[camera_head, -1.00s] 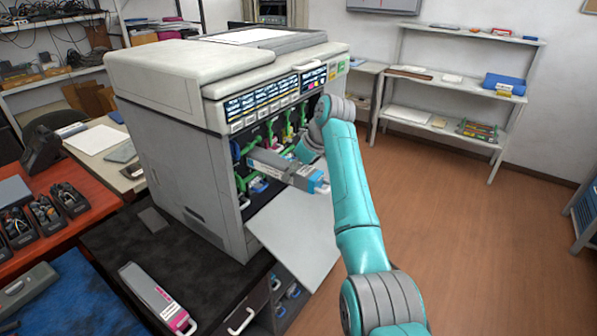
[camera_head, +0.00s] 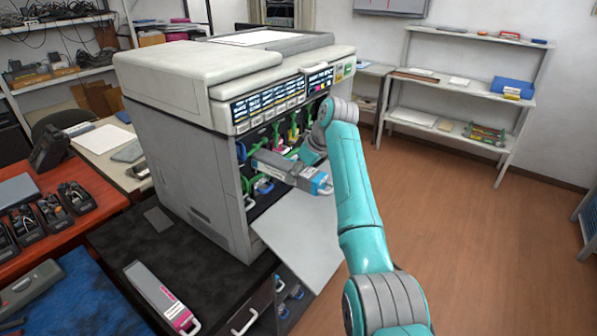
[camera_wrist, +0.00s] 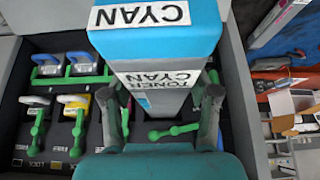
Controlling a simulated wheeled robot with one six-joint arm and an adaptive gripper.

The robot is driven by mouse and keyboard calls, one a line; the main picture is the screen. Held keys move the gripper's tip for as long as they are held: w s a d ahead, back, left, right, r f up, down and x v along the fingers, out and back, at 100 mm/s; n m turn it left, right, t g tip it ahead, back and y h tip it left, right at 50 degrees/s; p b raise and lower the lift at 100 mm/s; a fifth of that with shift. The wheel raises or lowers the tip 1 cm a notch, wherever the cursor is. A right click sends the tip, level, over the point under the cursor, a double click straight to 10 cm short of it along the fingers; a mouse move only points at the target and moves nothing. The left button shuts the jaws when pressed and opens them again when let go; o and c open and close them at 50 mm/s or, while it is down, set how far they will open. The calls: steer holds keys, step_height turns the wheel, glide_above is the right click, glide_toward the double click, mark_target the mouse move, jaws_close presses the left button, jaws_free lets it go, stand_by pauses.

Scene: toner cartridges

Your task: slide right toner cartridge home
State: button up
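A long grey toner cartridge (camera_head: 290,170) with a cyan end cap juts out of the open front of the printer (camera_head: 180,130). The wrist view shows its cyan cap (camera_wrist: 155,40) and white labels reading CYAN and TONER CYAN. My gripper (camera_wrist: 162,108) has one finger on each side of the cartridge and appears closed on it. In the head view my gripper (camera_head: 307,162) is partly hidden by my wrist. The cartridge's far end lies at the bay; how deep it sits is hidden.
Green levers (camera_wrist: 40,125) and coloured handles (camera_wrist: 77,104) line the bay beside the cartridge. The printer's front flap (camera_head: 300,235) hangs open below. A magenta-labelled cartridge (camera_head: 160,298) lies on the dark tabletop at lower left. Open floor lies right of my arm.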

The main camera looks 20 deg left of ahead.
mark_target(313, 173)
steer(key=o, duration=0.5)
steer(key=shift+r, duration=0.1)
steer(key=shift+d, duration=0.15)
steer(key=shift+s+d, duration=0.35)
steer(key=shift+d, duration=0.55)
steer(key=shift+s+d, duration=0.3)
steer(key=shift+d, duration=0.55)
steer(key=v, duration=0.8)
steer(key=shift+d, duration=0.1)
